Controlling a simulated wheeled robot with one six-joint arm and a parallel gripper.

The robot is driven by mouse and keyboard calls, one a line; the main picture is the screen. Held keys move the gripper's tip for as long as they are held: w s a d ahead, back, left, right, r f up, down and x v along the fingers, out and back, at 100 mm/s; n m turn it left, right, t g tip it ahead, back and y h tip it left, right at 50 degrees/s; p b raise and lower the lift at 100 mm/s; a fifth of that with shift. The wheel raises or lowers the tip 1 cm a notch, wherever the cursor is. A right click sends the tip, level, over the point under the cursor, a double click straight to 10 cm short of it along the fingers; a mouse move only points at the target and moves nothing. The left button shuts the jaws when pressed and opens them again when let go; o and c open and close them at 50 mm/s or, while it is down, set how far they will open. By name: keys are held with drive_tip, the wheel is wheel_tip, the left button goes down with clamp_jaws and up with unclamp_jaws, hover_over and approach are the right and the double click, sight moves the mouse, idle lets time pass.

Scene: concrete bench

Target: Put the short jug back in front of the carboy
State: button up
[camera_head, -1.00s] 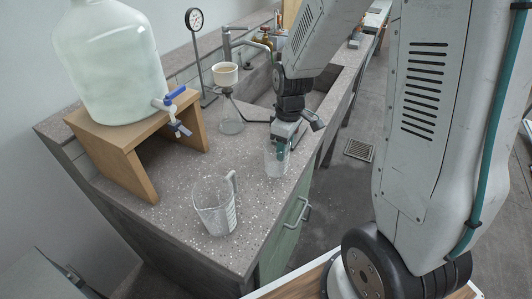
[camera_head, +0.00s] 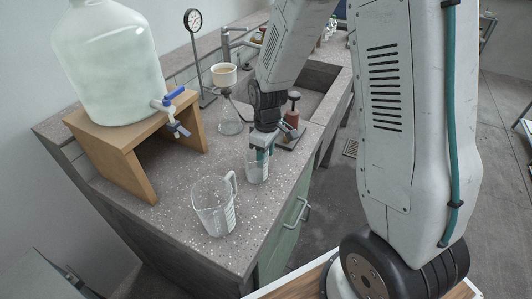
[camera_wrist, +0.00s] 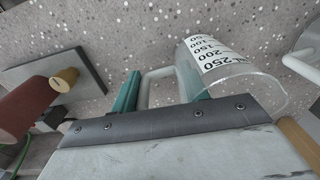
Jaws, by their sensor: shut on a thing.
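The carboy (camera_head: 110,65) is a large, pale glass vessel with a blue-handled tap, standing on a wooden stand (camera_head: 143,180) at the left. The short jug (camera_head: 257,175) is small and clear; its label reading up to 250 shows in the wrist view (camera_wrist: 212,52). My gripper (camera_head: 262,152) is shut on the short jug's handle, which passes between the teal fingers in the wrist view (camera_wrist: 160,85). The jug is upright, right of the stand and near the bench's right edge. I cannot tell whether its base touches the bench.
A larger clear jug (camera_head: 213,208) stands on the bench in front of the stand, left of the short jug. Bench (camera_head: 180,165) between stand and jugs is clear.

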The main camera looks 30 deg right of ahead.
drive_tip(key=o, duration=1.4)
drive_tip(key=shift+o, duration=0.2)
drive_tip(key=r, duration=1.2)
drive_tip(key=shift+d, duration=0.2)
drive_tip(key=s+r+m, duration=0.3)
drive_tip(key=s+r, duration=0.3)
drive_tip(key=s, duration=0.6)
drive_tip(key=s+r+m+t, duration=0.1)
drive_tip(key=s+r+m, duration=0.3)
drive_tip(key=s, duration=0.8)
wheel_tip(320, 180, up, 3)
drive_tip(key=shift+s+a+f, duration=0.15)
drive_tip(key=shift+s+a, duration=0.2)
